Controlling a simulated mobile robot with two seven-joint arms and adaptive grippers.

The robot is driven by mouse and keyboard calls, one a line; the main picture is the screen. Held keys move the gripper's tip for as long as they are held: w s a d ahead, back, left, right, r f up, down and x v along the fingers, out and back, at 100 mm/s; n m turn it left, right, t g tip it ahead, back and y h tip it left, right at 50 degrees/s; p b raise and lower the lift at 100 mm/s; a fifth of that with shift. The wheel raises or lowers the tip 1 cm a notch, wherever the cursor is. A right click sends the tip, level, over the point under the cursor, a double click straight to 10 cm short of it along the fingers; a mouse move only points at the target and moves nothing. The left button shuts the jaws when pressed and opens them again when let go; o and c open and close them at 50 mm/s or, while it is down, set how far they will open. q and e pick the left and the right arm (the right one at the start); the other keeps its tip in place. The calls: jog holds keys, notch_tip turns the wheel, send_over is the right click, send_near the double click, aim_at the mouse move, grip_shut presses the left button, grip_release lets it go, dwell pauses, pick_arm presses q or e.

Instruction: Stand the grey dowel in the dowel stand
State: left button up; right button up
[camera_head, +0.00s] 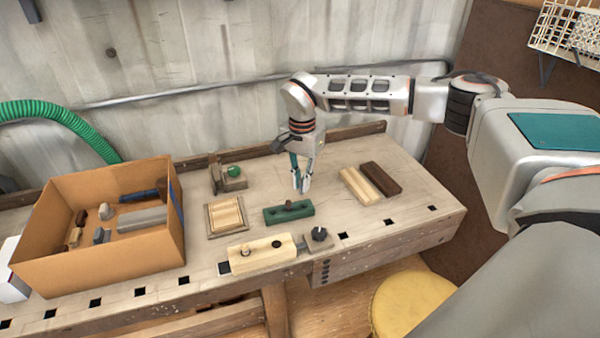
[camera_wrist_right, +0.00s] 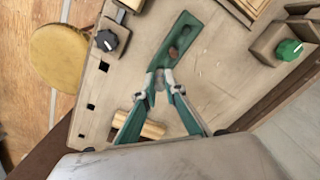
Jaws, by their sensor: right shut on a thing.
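My right gripper (camera_head: 302,186) is shut on the grey dowel (camera_wrist_right: 160,80), just above the bench. Little of the dowel shows between the fingertips, and its lower end is hard to make out. In the right wrist view the gripper (camera_wrist_right: 161,78) is close to one end of a green block (camera_wrist_right: 168,62). This block (camera_head: 273,217) has a brown peg and lies in front of the gripper in the head view. A pale wooden block (camera_head: 258,261) with a short peg and a dark hole lies nearer the front edge. I cannot tell which block is the dowel stand. My left gripper is out of view.
A cardboard box (camera_head: 98,268) with several items stands at left. A dark knob (camera_head: 319,234) is beside the pale block. A wooden tray (camera_head: 209,222) and a green-knobbed block (camera_head: 232,180) are behind. Pale (camera_head: 360,187) and brown (camera_head: 381,180) bars lie to the right.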

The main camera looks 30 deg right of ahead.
jog(key=shift+n, duration=0.3)
jog(key=shift+w+d+f+b, duration=0.1)
jog(key=shift+d+f+b, duration=0.15)
jog(key=shift+f+b, duration=0.5)
jog(key=shift+w+d+f+b, duration=0.1)
jog(key=shift+d+f+b, duration=0.1)
jog(key=shift+f+b, duration=0.55)
jog(key=shift+w+d+f+b, duration=0.1)
jog(key=shift+d+f+b, duration=0.15)
jog(key=shift+f+b, duration=0.5)
jog(key=shift+f+p, duration=0.25)
jog(key=shift+p, duration=0.25)
jog(key=shift+f+p, duration=0.25)
jog(key=shift+p, duration=0.15)
jog(key=shift+f, duration=0.9)
dwell(0.8)
jog(key=o, duration=0.8)
